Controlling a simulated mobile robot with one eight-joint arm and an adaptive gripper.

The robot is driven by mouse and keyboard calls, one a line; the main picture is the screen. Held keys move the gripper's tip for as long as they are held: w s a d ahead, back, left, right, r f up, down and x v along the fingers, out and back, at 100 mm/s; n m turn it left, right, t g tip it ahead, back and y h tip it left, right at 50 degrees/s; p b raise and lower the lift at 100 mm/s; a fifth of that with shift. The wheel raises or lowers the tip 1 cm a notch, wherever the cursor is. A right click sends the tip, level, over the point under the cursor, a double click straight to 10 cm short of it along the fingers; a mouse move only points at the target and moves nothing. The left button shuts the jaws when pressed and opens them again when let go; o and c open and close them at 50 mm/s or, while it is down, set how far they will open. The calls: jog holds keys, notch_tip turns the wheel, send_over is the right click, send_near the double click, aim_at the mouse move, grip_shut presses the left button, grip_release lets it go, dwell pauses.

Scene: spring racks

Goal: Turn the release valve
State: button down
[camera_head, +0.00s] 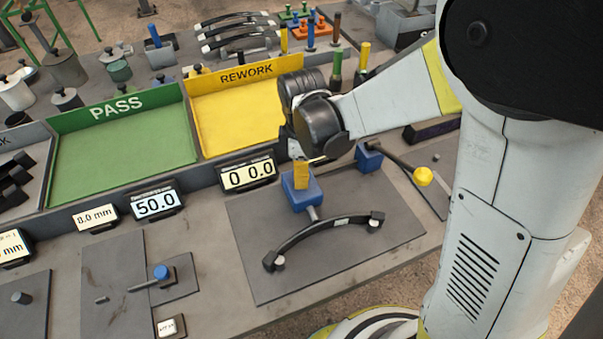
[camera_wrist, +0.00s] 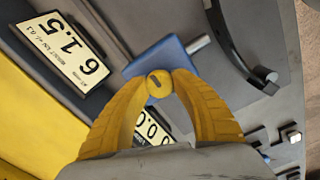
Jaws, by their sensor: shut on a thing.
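The release valve appears to be the round yellow knob (camera_wrist: 158,83) with a dark slot, on top of a blue block (camera_wrist: 190,55) in the wrist view. In the head view, the blue block (camera_head: 303,197) stands on a grey plate, with a metal rod sticking out toward the dark curved spring. My gripper (camera_wrist: 160,78) is shut on the knob, with one yellow finger on each side of it. In the head view my gripper (camera_head: 302,178) comes down onto the block from above, and its fingers hide the knob.
The dark curved spring (camera_head: 322,235) lies in front of the block. A lever with a yellow ball (camera_head: 423,176) reaches out to the right from a second blue block (camera_head: 368,157). The PASS (camera_head: 117,107) and REWORK (camera_head: 247,73) trays are empty.

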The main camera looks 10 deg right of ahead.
dwell(0.3)
jog(key=c, duration=1)
grip_release()
notch_tip(320, 180, up, 12)
